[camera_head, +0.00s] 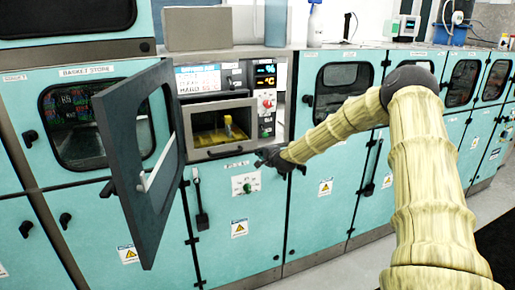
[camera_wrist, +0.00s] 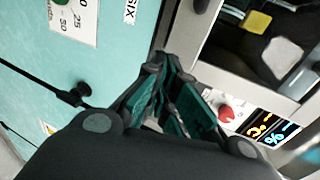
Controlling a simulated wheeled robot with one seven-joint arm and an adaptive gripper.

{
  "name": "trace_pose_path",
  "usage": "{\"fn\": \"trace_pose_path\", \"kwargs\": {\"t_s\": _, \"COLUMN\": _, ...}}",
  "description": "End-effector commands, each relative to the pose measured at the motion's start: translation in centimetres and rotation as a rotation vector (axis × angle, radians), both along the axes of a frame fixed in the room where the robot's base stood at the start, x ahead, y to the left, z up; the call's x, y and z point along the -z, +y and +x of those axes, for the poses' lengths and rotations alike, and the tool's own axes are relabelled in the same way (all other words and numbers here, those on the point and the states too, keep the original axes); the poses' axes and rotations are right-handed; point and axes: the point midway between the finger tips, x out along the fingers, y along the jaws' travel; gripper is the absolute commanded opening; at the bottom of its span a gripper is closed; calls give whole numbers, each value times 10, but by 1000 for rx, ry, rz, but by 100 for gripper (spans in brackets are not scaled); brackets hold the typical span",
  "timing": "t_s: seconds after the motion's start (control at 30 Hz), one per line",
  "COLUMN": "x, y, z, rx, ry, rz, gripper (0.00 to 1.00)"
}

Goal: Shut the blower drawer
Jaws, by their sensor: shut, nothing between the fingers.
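The grey drawer unit (camera_head: 219,152) sits in the middle of the teal cabinet row, below a control panel. It has a bar handle on its lower front and a yellow thing (camera_head: 228,127) inside. I cannot tell how far it stands out. In the wrist view a grey frame (camera_wrist: 235,77) with a dark inside and a yellow block shows at the upper right. My gripper (camera_head: 268,160) is just right of the drawer's lower right corner, apart from the handle. It also shows in the wrist view (camera_wrist: 165,62), its fingers shut and empty.
A dark-framed door (camera_head: 132,165) stands swung open left of the drawer, reaching toward the camera. A red knob (camera_head: 267,103) and lit displays (camera_head: 265,75) are right of the drawer. A teal lower cabinet (camera_head: 240,225) with a dark handle is below.

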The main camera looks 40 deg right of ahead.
Motion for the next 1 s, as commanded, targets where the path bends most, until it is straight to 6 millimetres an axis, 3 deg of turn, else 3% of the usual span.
{"fn": "trace_pose_path", "kwargs": {"t_s": 0.5, "x": 0, "y": -9, "z": 39, "rx": 0, "ry": 0, "rz": 0, "gripper": 0}}
{"fn": "trace_pose_path", "kwargs": {"t_s": 1.0, "x": 1, "y": -10, "z": 44, "rx": -1, "ry": -1, "rz": 0, "gripper": 0}}
